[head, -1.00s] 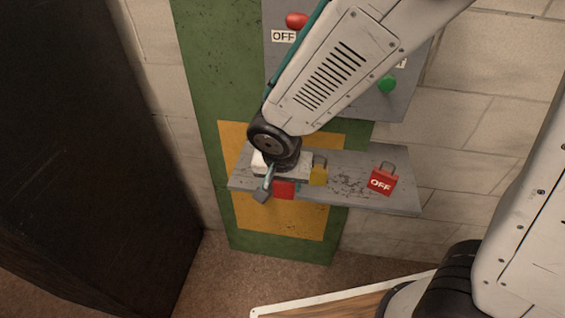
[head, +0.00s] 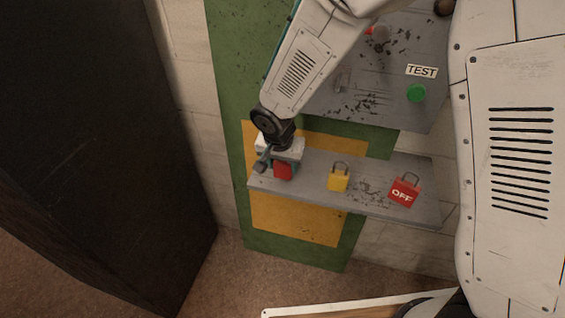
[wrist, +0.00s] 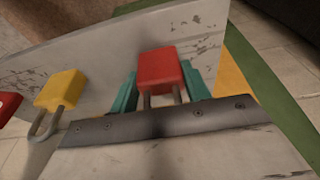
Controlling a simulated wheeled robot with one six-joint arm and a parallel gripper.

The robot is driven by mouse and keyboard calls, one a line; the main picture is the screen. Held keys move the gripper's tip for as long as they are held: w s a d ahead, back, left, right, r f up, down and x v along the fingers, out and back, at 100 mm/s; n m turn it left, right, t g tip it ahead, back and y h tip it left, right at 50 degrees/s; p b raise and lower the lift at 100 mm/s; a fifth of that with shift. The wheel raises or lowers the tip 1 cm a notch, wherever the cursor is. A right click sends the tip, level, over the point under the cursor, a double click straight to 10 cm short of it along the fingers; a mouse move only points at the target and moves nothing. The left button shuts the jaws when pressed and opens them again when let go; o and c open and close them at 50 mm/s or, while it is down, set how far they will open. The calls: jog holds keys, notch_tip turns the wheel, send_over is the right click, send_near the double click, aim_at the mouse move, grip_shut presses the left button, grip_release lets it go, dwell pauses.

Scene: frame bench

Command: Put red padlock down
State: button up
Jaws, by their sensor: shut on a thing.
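The red padlock (head: 283,171) is between the teal fingers of my gripper (head: 279,168), at the left end of the grey shelf (head: 375,206). In the wrist view the red padlock (wrist: 161,70) shows its body between the two teal fingers of my gripper (wrist: 161,88), with its metal shackle toward the camera. My gripper is shut on it. The padlock is at or just above the shelf; I cannot tell whether it touches.
A yellow padlock (head: 338,178) and a red padlock marked OFF (head: 404,190) stand on the shelf to the right. A grey panel with a TEST label (head: 421,70) and a green button (head: 416,93) is above. A dark cabinet (head: 95,130) stands at left.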

jog(key=o, duration=1.1)
jog(key=v, duration=1.2)
jog(key=shift+r, duration=0.1)
